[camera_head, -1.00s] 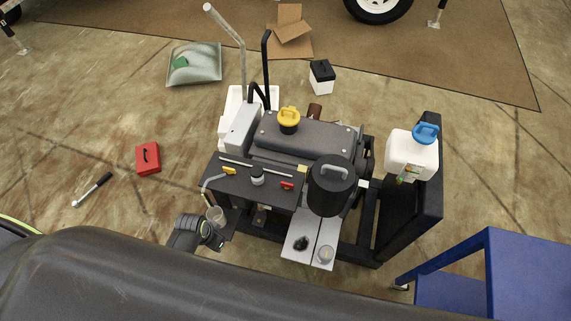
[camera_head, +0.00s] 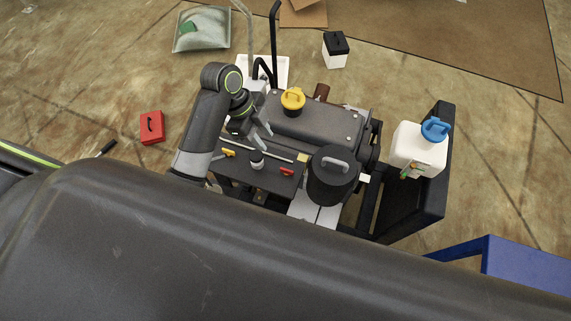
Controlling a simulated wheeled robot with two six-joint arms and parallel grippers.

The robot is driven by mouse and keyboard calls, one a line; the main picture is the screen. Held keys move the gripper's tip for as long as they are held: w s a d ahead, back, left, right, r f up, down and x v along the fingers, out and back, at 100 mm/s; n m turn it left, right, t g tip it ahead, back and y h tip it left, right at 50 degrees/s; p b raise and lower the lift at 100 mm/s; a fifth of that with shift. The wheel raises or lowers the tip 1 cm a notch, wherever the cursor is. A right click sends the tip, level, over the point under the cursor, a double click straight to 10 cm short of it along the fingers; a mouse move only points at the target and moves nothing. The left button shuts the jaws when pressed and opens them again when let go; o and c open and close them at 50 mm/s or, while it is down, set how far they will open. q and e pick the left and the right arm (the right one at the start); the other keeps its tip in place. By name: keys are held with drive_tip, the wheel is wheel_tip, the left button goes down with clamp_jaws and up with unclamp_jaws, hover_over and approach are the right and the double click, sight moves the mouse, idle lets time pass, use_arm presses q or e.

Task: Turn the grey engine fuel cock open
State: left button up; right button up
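The engine (camera_head: 315,122) stands in the middle of the head view with a black panel (camera_head: 238,173) along its near side. Between a yellow lever (camera_head: 228,153) and a red lever (camera_head: 287,171) on this panel is a small grey-white fitting (camera_head: 257,164), which looks like the grey fuel cock. Its handle position is too small to tell. My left gripper (camera_head: 261,138) reaches over the panel from the left, its two pale fingers apart with nothing between them. The fingers are just above and beside the fitting; contact cannot be told. My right gripper is not in view.
A black canister (camera_head: 334,180) with a grey handle stands right of the panel. A yellow cap (camera_head: 292,99) tops the engine. A white tank (camera_head: 418,150) with a blue cap is at the right. A red box (camera_head: 152,127) lies on the floor at the left.

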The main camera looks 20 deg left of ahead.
sight(287, 170)
use_arm(q)
drive_tip(key=b+x, duration=0.1)
drive_tip(key=x, duration=1.4)
drive_tip(key=shift+f, duration=0.3)
clamp_jaws()
